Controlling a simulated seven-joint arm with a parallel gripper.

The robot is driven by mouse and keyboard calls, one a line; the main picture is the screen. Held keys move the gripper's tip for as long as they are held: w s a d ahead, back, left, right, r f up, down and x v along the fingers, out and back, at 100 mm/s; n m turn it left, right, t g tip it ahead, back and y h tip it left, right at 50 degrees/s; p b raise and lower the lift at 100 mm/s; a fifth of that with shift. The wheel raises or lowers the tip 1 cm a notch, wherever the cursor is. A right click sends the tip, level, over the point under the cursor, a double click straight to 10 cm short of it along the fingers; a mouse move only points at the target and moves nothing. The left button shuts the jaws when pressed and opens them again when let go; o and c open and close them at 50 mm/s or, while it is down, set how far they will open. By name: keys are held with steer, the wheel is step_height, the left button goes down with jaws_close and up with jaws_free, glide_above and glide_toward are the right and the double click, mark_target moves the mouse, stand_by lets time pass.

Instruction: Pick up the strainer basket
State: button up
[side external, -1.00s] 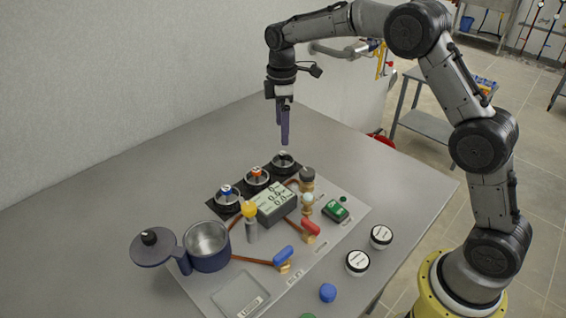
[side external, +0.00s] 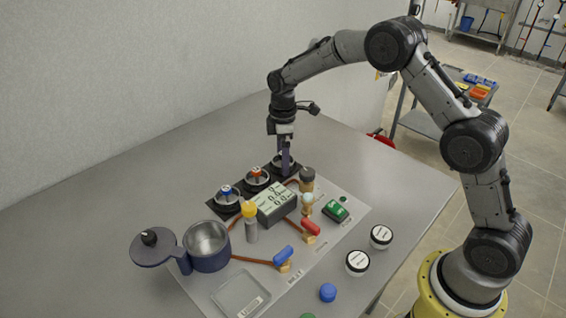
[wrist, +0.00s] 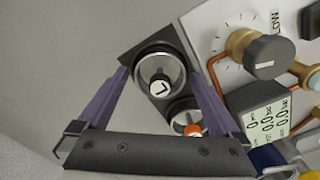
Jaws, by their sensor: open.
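Three round metal cups with capped centre posts stand in a row on black bases, and they look like strainer baskets. The far one has a black cap marked "L" (wrist: 160,87); the middle one has an orange cap (side external: 256,171), the near one a blue cap (side external: 227,190). My gripper (side external: 285,172) is open, pointing down at the far cup (wrist: 146,68). In the wrist view its fingers lie on either side of that cup, with nothing held. In the side view my fingers hide part of it. I cannot tell whether they touch it.
A dark blue pot (side external: 207,249) stands at the left with its round lid (side external: 153,249) swung aside. A display box (side external: 271,205), a black-knobbed valve (side external: 307,179) and copper pipes stand close beside the cups. Jars (side external: 358,263) are on the right. The table behind the cups is clear.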

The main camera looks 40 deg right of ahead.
steer(key=c, duration=1.4)
steer(key=shift+o, duration=0.2)
steer(key=shift+r, duration=0.1)
steer(key=shift+r, duration=0.45)
step_height(320, 180, up, 2)
steer(key=shift+w+r, duration=0.1)
steer(key=shift+r, duration=0.05)
steer(key=s+r, duration=0.9)
steer(key=s, duration=0.5)
steer(key=shift+s+a+r, duration=0.15)
steer(key=shift+r, duration=0.2)
